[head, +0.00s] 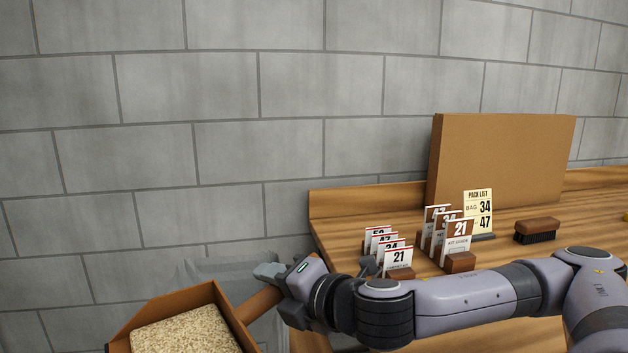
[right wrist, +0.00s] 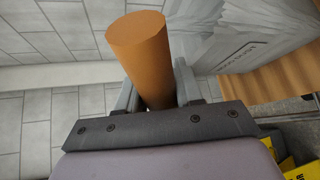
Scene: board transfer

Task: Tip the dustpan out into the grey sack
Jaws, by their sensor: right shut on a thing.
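The brown dustpan (head: 222,300) is at the bottom left of the head view, cut off by the lower edge. Pale granular stuff (head: 185,333) lies in it, and it looks about level. My right gripper (head: 277,283) is shut on its handle (head: 260,303). The handle (right wrist: 142,55) stands between the fingers in the right wrist view. The grey sack (head: 230,268) is behind the dustpan and gripper, low against the wall and partly hidden. The sack (right wrist: 235,35) with dark print is right of the handle in the right wrist view. My left gripper is not in view.
A wooden bench (head: 340,205) is at the right. It carries numbered cards (head: 458,235) in wooden blocks, a pack list sign (head: 478,211), a brush (head: 537,229) and a brown board (head: 500,155). A grey block wall (head: 190,120) closes the back. Yellow items (right wrist: 290,165) show at the wrist view's lower right.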

